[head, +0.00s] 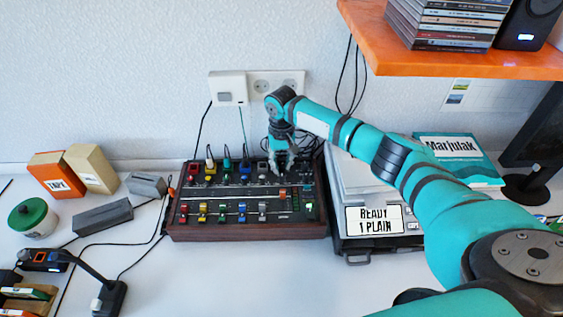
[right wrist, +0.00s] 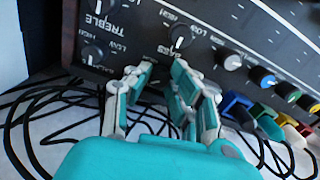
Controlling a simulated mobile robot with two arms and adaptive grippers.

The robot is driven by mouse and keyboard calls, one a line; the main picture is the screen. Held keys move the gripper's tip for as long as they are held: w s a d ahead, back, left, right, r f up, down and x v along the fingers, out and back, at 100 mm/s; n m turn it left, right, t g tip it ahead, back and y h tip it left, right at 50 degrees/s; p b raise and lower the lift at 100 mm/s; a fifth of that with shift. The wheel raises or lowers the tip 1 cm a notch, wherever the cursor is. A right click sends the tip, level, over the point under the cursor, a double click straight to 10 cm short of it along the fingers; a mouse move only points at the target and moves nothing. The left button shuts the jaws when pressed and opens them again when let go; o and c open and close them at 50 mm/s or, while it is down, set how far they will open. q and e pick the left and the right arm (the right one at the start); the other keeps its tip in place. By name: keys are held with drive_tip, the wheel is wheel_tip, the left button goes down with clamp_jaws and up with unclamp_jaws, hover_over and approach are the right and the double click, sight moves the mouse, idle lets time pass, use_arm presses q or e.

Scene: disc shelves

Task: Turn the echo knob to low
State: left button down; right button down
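The mixer (head: 248,228) is a dark panel in a wooden case with several coloured knobs and sliders. My right gripper (head: 284,170) reaches down over its upper right part. In the right wrist view the gripper (right wrist: 160,75) is open and empty, its two fingers apart just short of a black knob (right wrist: 182,37) with a white pointer line and LOW and HIGH marks. Two more black knobs (right wrist: 97,54) sit to the left, near the word TREBLE. I cannot read an echo label, so I cannot tell which knob is echo. My left gripper is out of view.
Coloured plugs (right wrist: 270,122) and loose black cables run along the mixer's back edge, close to the fingers. A grey device (head: 362,185) with a READY 1 PLAIN sign (head: 374,219) stands right of the mixer. An orange shelf (head: 455,62) overhangs at the upper right.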

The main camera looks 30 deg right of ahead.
drive_tip(key=shift+r+n+p, duration=0.1)
drive_tip(key=shift+n+p, duration=0.85)
drive_tip(key=shift+n, duration=0.15)
drive_tip(key=shift+n+p, duration=0.8)
drive_tip(key=shift+n, duration=1.1)
drive_tip(key=c, duration=1.5)
unclamp_jaws()
